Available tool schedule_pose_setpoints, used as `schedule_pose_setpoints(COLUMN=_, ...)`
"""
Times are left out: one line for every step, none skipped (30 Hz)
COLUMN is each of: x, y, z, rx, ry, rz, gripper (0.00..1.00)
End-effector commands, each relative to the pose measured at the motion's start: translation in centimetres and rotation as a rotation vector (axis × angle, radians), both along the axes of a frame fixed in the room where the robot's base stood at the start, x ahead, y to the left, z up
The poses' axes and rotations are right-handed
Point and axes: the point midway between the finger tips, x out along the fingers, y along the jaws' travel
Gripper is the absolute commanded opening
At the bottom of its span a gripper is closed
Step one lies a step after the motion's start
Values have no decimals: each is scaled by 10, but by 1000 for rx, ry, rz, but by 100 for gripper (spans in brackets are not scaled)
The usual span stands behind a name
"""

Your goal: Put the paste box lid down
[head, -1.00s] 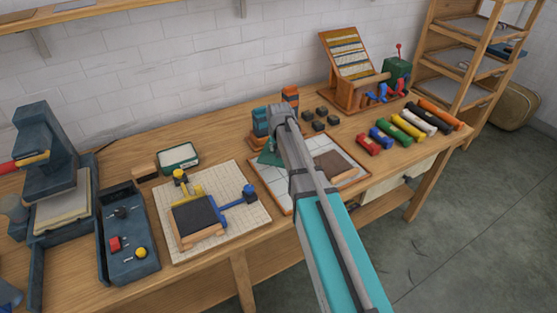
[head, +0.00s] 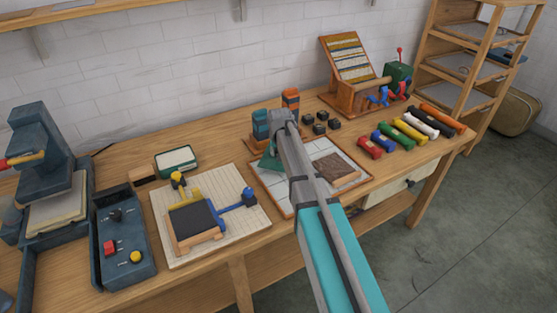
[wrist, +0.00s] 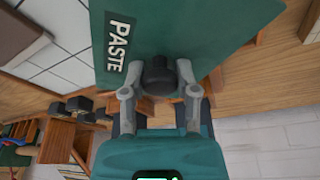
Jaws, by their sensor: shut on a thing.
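The paste box lid is a flat dark green plate with a white PASTE label and a black knob. In the wrist view the lid (wrist: 185,35) fills the top middle. My gripper (wrist: 158,85) is shut on the black knob (wrist: 158,72), one finger on each side. In the head view the lid (head: 269,162) shows partly, left of my arm and over the left part of the white tiled board; my arm hides the rest. Whether it touches anything below cannot be told. A dark green box with a pale inside (head: 174,158) sits at the back left.
The white tiled board (head: 283,192) carries a brown piece (head: 332,166). Orange and teal blocks (head: 260,122) stand behind my arm. Small black blocks (head: 320,128) and colored rolls (head: 408,131) lie to the right. Bare bench shows between the green box and the blocks.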

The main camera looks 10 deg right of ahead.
Motion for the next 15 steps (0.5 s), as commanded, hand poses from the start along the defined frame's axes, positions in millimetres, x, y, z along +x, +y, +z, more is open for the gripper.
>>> schedule_pose_setpoints(x=0, y=0, z=-9, rx=0, ry=0, rz=0, gripper=0)
schedule_pose_setpoints(x=0, y=0, z=-12, rx=0, ry=0, rz=0, gripper=0)
schedule_pose_setpoints(x=0, y=0, z=-15, rx=0, ry=0, rz=0, gripper=0)
schedule_pose_setpoints(x=0, y=0, z=-18, rx=0, ry=0, rz=0, gripper=0)
schedule_pose_setpoints(x=0, y=0, z=-20, rx=0, ry=0, rz=0, gripper=0)
schedule_pose_setpoints(x=0, y=0, z=-23, rx=0, ry=0, rz=0, gripper=0)
schedule_pose_setpoints(x=0, y=0, z=-25, rx=0, ry=0, rz=0, gripper=0)
schedule_pose_setpoints(x=0, y=0, z=-26, rx=0, ry=0, rz=0, gripper=0)
schedule_pose_setpoints(x=0, y=0, z=-28, rx=0, ry=0, rz=0, gripper=0)
schedule_pose_setpoints(x=0, y=0, z=-29, rx=0, ry=0, rz=0, gripper=0)
schedule_pose_setpoints(x=0, y=0, z=-30, rx=0, ry=0, rz=0, gripper=0)
schedule_pose_setpoints(x=0, y=0, z=-30, rx=0, ry=0, rz=0, gripper=0)
schedule_pose_setpoints(x=0, y=0, z=-30, rx=0, ry=0, rz=0, gripper=0)
schedule_pose_setpoints(x=0, y=0, z=-30, rx=0, ry=0, rz=0, gripper=0)
schedule_pose_setpoints(x=0, y=0, z=-30, rx=0, ry=0, rz=0, gripper=0)
